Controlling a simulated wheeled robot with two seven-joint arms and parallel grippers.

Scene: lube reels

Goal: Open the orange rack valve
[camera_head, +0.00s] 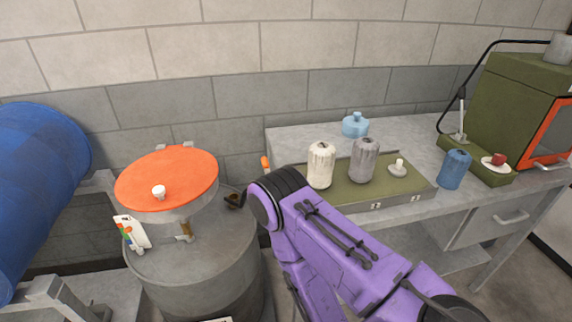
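I cannot make out for certain which part is the orange rack valve. A small orange piece (265,162) shows at the left end of the workbench, partly hidden behind my purple arm. A flat round orange disc (178,172) with a white knob (159,191) sits on top of a grey drum (196,268) at left. A purple arm of mine, coming in from the lower right, crosses the middle, with its black joint beside the drum. Neither of my grippers shows. The lower side of the drum and part of the bench front are hidden by the arm or cut off.
A blue barrel (35,190) lies on a grey rack at far left. The grey bench (295,138) carries a green tray (345,197) with two ribbed canisters, a light blue jug (355,124), a blue canister (454,169) and a green machine with an orange-framed door (510,105).

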